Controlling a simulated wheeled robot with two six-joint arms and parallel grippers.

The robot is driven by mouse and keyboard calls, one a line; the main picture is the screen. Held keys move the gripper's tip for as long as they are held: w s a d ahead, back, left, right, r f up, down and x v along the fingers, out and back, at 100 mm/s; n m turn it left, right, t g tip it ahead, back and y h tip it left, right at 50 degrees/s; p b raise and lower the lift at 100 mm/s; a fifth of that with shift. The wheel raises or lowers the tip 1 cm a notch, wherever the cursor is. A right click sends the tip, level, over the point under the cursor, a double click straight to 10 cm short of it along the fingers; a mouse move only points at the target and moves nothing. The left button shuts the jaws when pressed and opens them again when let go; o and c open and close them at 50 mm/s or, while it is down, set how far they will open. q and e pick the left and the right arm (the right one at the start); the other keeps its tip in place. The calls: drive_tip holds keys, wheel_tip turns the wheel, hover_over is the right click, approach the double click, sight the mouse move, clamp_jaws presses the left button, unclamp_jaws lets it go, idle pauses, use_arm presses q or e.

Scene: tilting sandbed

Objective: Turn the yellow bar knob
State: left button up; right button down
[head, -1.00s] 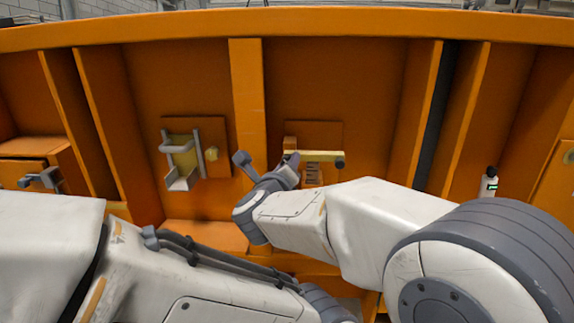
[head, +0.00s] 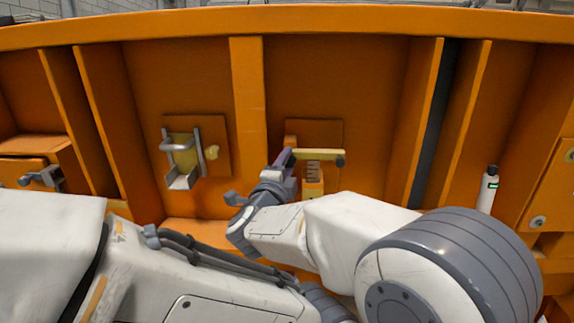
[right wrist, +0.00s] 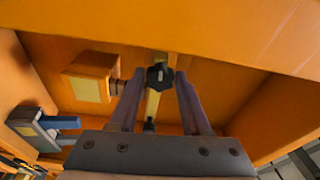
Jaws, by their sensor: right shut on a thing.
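The yellow bar knob (head: 320,154) sits on a square orange plate in the middle bay of the orange wall. It lies nearly level in the head view, with a dark tip at its right end. My right gripper (head: 286,160) is at the bar's left end and is shut on it. In the right wrist view, the yellow bar (right wrist: 153,103) runs between the two purple fingers of my right gripper (right wrist: 159,75), with a black star-shaped knob near the fingertips. The fingers partly hide the bar's left end in the head view.
Upright orange ribs (head: 248,130) flank the bay. A white cylinder with a black top (head: 488,190) stands at the right.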

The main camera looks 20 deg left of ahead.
drive_tip(key=n, duration=0.3)
drive_tip(key=n+t, duration=0.1)
drive_tip(key=n, duration=0.2)
drive_tip(key=shift+f+n+y, duration=0.2)
drive_tip(key=shift+n+y, duration=0.2)
drive_tip(key=n, duration=0.3)
drive_tip(key=n+y, duration=0.1)
drive_tip(key=n, duration=0.3)
drive_tip(key=shift+y, duration=0.3)
drive_tip(key=shift+f, duration=0.1)
drive_tip(key=c, duration=0.7)
unclamp_jaws()
drive_tip(key=shift+c, duration=0.2)
